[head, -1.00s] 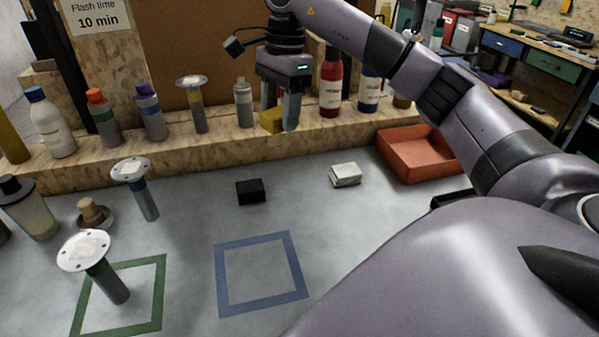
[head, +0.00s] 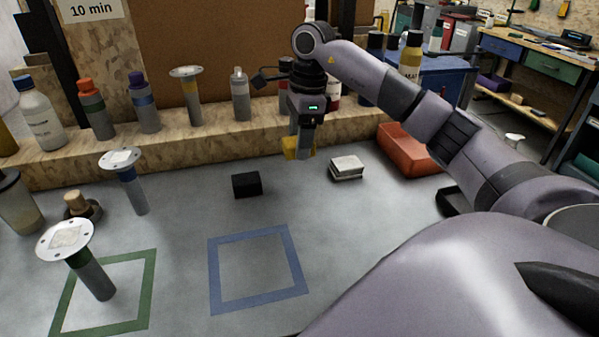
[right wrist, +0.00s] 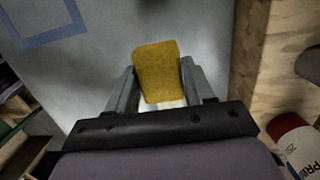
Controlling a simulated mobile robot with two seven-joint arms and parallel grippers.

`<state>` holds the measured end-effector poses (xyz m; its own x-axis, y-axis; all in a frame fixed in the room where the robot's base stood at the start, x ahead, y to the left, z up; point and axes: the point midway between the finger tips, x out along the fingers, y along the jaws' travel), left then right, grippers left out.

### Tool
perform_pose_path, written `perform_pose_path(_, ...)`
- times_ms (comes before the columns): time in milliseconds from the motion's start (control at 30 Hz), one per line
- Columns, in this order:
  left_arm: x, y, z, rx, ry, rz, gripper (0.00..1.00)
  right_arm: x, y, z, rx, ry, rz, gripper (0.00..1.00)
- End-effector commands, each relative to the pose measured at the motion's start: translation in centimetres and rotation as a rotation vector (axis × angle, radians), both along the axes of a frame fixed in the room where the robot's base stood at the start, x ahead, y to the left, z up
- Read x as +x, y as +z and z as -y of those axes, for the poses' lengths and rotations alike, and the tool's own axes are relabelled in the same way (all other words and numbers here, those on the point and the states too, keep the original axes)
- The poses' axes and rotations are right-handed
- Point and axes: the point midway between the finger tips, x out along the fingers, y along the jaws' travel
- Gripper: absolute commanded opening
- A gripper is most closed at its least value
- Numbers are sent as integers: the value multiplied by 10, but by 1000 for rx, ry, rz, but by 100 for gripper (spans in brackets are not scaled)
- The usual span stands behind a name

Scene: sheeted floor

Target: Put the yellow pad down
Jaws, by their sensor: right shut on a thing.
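The yellow pad (head: 290,147) is between the fingers of my right gripper (head: 299,150) in the head view. The gripper is shut on it and holds it above the grey sheet, between the black block and the white pad. In the right wrist view the yellow pad (right wrist: 157,72) sits between the two grey fingers (right wrist: 160,88), with the sheet beyond it. My left gripper is in neither view.
A black block (head: 246,184) and a white pad (head: 346,167) lie on the sheet. A red tray (head: 405,150) is at right. Blue (head: 213,272) and green (head: 147,300) squares mark the front; the blue one is empty. Bottles (head: 145,103) line the wooden ledge (head: 160,154).

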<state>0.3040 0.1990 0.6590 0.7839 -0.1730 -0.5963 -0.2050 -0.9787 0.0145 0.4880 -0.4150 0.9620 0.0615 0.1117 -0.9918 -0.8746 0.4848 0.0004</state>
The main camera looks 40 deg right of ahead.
Motion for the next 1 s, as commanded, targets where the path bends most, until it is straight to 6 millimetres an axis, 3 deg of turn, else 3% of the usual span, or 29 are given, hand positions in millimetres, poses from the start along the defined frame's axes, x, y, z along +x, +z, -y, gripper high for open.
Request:
perform_pose_path(100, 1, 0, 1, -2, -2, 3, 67, 0, -22, 0, 1, 1, -2, 28)
perform_pose_path(367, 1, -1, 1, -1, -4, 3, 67, 0, -42, 0, 0, 1, -1, 28)
perform_pose_path(600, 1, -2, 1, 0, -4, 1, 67, 0, -74, 0, 0, 1, -1, 28)
perform_pose_path(967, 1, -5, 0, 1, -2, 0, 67, 0, -78, 0, 0, 2, 2, 28)
perform_pose_path(1000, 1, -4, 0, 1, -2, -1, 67, 0, -78, 0, 1, 2, 2, 59)
